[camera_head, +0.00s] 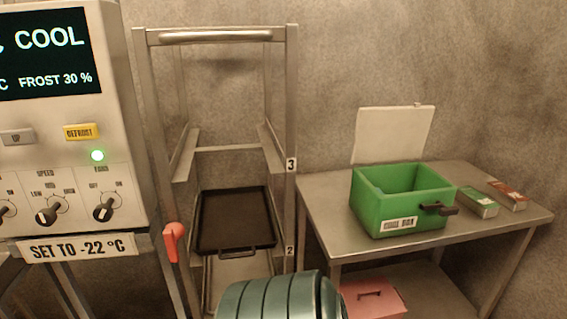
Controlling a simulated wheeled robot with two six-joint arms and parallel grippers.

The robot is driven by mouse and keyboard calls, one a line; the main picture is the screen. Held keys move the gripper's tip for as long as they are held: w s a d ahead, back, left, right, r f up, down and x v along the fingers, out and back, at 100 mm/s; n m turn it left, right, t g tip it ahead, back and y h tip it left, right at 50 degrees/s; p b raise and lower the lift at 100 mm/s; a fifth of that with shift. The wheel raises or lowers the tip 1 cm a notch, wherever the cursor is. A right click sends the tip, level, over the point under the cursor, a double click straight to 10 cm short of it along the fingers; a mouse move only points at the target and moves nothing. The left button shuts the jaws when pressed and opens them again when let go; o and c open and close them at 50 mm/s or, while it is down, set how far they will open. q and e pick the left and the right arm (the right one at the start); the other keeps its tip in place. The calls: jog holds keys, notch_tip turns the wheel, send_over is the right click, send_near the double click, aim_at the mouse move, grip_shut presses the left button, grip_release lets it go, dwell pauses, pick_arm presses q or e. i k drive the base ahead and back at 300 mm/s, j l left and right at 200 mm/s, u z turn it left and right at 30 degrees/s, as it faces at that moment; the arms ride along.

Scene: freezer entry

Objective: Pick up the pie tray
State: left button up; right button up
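A dark, shallow rectangular tray (236,218) with a handle at its near edge lies in the metal rack, at the level marked 2. It looks like the pie tray, but no pie shows on it. A paler surface shows below its near end. Neither of my grippers is in view, so nothing shows touching the tray.
The metal rack's uprights (291,130) flank the tray. A red handle (173,242) sticks out at the left upright. A teal banded object (282,298) stands in the foreground. A green box (400,212) sits on the metal table (335,235) at right. A control panel is at left.

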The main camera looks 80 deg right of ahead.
aim_at(510, 198)
jog(key=z, duration=2.2)
jog(key=l+z, duration=0.25)
jog(key=z, duration=0.2)
jog(key=i+l+z, duration=0.15)
jog(key=z, duration=0.3)
jog(key=i+l+z, duration=0.1)
jog(key=z, duration=0.35)
jog(key=i+l+z, duration=0.15)
jog(key=z, duration=0.3)
jog(key=i+l, duration=0.25)
jog(key=i, duration=0.25)
